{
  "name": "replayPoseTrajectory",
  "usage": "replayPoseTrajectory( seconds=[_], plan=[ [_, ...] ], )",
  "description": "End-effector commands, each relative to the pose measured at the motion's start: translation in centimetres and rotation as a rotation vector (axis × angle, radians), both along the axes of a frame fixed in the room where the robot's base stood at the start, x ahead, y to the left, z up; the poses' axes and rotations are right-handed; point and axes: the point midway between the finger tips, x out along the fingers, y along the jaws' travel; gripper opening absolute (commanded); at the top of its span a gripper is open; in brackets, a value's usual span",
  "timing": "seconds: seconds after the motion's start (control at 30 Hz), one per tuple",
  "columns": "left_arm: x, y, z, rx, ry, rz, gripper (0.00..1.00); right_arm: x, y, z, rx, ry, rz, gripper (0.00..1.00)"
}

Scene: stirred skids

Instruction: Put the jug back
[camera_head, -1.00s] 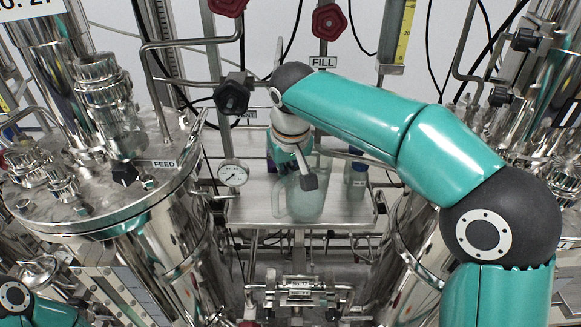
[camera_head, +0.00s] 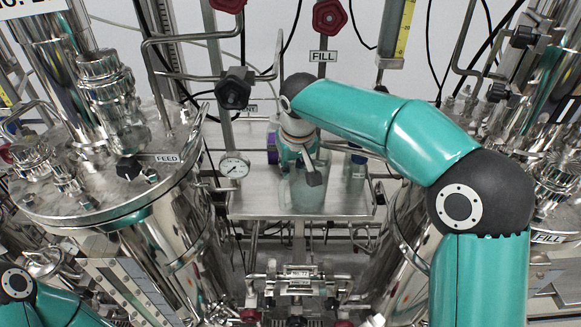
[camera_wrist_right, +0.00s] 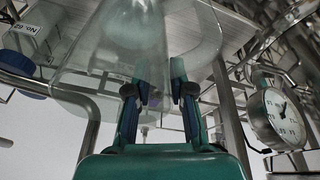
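The jug (camera_head: 303,197) is clear and faintly tinted. It stands upright on the steel shelf (camera_head: 245,207) between the two vessels, partly hidden by my right arm. My right gripper (camera_head: 308,172) is over the jug in the head view. In the right wrist view the jug (camera_wrist_right: 125,45) fills the upper middle, just beyond my fingertips (camera_wrist_right: 162,88). The two fingers are apart with a clear gap. I see nothing solid gripped, though the clear wall makes contact hard to judge. Of my left arm only links show at the lower left; its gripper is out of view.
A blue-capped bottle (camera_head: 357,168) stands right of the jug, and a purple-and-dark container (camera_head: 272,147) behind it at left. A dial gauge (camera_head: 234,166) is at the shelf's left edge. Steel vessels (camera_head: 160,230) flank the shelf, and valves and pipes crowd above it.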

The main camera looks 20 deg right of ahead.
Motion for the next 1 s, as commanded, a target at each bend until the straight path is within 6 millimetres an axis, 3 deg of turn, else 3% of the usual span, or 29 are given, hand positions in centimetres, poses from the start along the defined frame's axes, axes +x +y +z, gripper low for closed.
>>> replayPoseTrajectory(
  seconds=[0.47, 1.0],
  plan=[
    [0.0, 0.0, 0.0, 0.0, 0.0, 0.0, 0.86, -0.2, 0.1, 1.0, 0.001, -0.003, 0.001, 0.31],
    [0.0, 0.0, 0.3, 0.0, 0.0, 0.0, 0.86, -2.9, 0.4, 10.2, 0.0, -0.003, 0.003, 0.31]
  ],
)
